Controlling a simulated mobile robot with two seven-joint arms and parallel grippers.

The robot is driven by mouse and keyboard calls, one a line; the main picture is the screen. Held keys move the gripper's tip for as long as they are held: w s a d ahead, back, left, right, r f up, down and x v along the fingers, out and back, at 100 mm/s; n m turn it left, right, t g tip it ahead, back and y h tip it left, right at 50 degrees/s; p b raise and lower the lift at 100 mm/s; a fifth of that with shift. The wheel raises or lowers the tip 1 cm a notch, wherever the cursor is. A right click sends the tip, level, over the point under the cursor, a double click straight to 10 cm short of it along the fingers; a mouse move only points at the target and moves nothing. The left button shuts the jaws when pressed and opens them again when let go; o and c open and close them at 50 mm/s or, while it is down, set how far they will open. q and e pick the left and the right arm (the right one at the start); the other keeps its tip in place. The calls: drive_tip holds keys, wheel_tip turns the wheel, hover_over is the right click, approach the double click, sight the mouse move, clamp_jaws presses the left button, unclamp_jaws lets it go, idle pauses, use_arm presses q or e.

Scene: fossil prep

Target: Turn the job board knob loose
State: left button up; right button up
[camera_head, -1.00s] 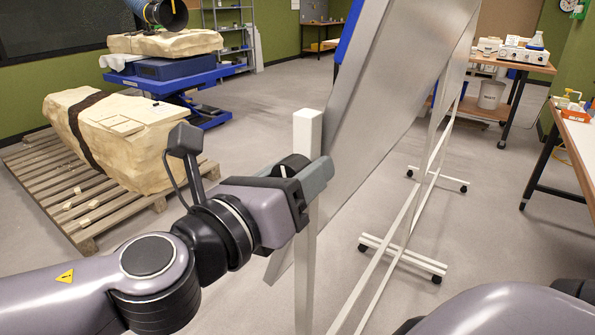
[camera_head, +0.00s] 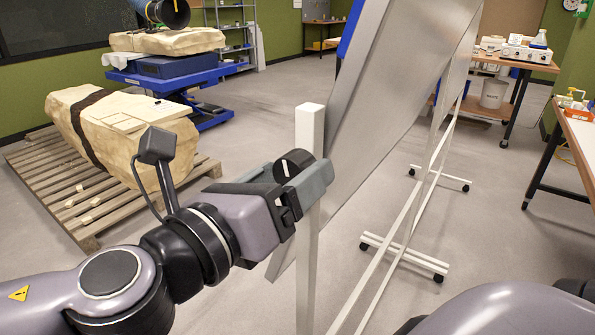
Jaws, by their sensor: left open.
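The job board (camera_head: 400,95) is a tilted grey panel on a white wheeled frame, seen nearly edge-on. The black round knob (camera_head: 294,163) sits by the white upright post (camera_head: 309,130) at the board's near side. My left gripper (camera_head: 308,178) is at the knob, with its grey fingers beside and in front of it. The jaws are open; I cannot tell whether a finger touches the knob. Part of the knob and post is hidden behind the gripper. My right gripper is not in view; only part of my right arm shows at the lower right.
A pallet (camera_head: 85,205) with a large plaster-jacketed block (camera_head: 115,130) stands at left. A blue lift table (camera_head: 185,78) is behind it. The board's wheeled feet (camera_head: 405,257) spread over the floor. A side table (camera_head: 575,150) stands at right.

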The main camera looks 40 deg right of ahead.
sight(288, 178)
use_arm(q)
drive_tip(key=shift+b+v, duration=0.35)
drive_tip(key=shift+v, duration=1.9)
